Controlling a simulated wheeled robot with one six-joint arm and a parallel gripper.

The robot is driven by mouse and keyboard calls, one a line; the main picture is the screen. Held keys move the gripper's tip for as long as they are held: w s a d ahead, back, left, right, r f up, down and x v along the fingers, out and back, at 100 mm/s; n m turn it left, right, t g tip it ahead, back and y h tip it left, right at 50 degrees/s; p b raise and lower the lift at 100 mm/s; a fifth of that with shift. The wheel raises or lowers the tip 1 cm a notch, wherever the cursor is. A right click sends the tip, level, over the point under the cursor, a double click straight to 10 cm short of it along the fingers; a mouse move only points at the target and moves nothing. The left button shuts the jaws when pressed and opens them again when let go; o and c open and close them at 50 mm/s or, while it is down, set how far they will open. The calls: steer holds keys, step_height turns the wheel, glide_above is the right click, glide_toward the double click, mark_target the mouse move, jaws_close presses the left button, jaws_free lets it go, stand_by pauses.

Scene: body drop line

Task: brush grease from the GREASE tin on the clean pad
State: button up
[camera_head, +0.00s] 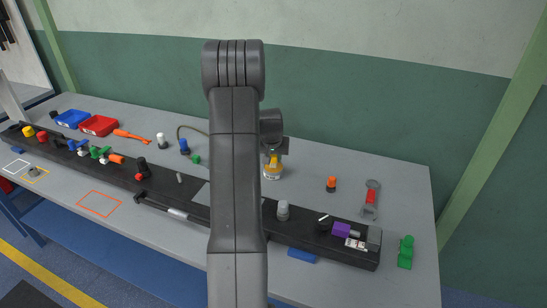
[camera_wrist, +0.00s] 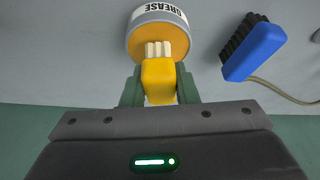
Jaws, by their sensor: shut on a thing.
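My gripper (camera_wrist: 159,88) is shut on a yellow-handled brush (camera_wrist: 158,80) with short cream bristles. The bristles point at the open mouth of the GREASE tin (camera_wrist: 160,12), which has a white label and amber grease inside. The bristle tips overlap the grease in the wrist view; I cannot tell how deep they reach. In the head view the tin (camera_head: 272,174) stands on the grey bench behind the dark rail, right under my gripper (camera_head: 273,156). A flat grey patch (camera_head: 201,196) on the rail, partly hidden by my arm, may be the clean pad; I cannot tell for certain.
A blue brush with black bristles (camera_wrist: 254,50) lies close to the tin. The long dark rail (camera_head: 318,240) carries several small parts. An orange-topped bottle (camera_head: 331,184) and a red-and-grey tool (camera_head: 371,198) stand to the right.

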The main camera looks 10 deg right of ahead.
steer(key=shift+f+b, duration=0.6)
steer(key=shift+b, duration=0.15)
stand_by(1.8)
steer(key=shift+r, duration=0.1)
steer(key=shift+r+p, duration=1.65)
steer(key=shift+r, duration=1.85)
